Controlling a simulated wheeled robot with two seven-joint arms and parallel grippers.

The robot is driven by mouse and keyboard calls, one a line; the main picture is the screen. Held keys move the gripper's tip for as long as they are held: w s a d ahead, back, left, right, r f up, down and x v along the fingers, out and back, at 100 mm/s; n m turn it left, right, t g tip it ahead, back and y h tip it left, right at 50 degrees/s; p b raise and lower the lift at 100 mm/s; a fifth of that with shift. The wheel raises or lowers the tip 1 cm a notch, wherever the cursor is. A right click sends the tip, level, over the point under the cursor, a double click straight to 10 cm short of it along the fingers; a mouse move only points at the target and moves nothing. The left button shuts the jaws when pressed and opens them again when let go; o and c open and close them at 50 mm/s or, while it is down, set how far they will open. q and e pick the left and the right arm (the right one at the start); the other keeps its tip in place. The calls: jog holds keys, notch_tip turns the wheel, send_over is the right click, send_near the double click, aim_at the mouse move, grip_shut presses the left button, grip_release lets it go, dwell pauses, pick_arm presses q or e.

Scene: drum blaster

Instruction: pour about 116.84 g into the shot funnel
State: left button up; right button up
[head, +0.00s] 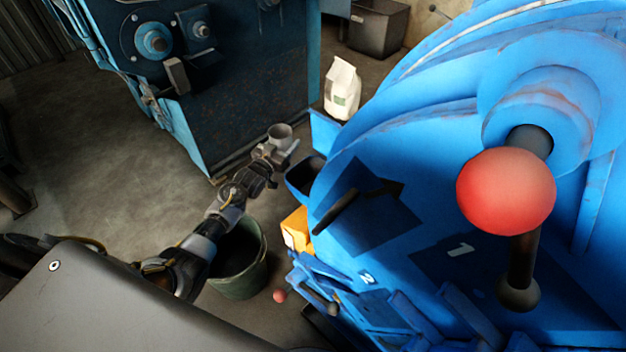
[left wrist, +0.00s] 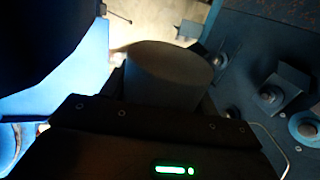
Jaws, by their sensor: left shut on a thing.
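My left gripper (head: 274,153) is shut on a grey cup (head: 280,131) and holds it up in front of the blue machine; the cup looks roughly upright. In the left wrist view the cup (left wrist: 165,78) stands in the jaws, dark and in shadow; its contents cannot be seen. A blue hopper with a dark opening (head: 304,178) sticks out of the machine's left side, just below and right of the gripper. It may be the shot funnel; I cannot tell for sure. My right gripper is not in view.
The large blue machine (head: 430,190) with a red ball knob (head: 506,191) fills the right. A white bag (head: 342,92) stands behind the hopper. A dark green bucket (head: 243,272) and an orange box (head: 297,229) are below my arm. A blue cabinet (head: 250,85) stands behind.

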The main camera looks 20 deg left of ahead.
pick_arm(q)
jog(key=shift+w+a+f, duration=0.1)
jog(key=shift+a+f, duration=0.05)
jog(key=shift+a, duration=0.1)
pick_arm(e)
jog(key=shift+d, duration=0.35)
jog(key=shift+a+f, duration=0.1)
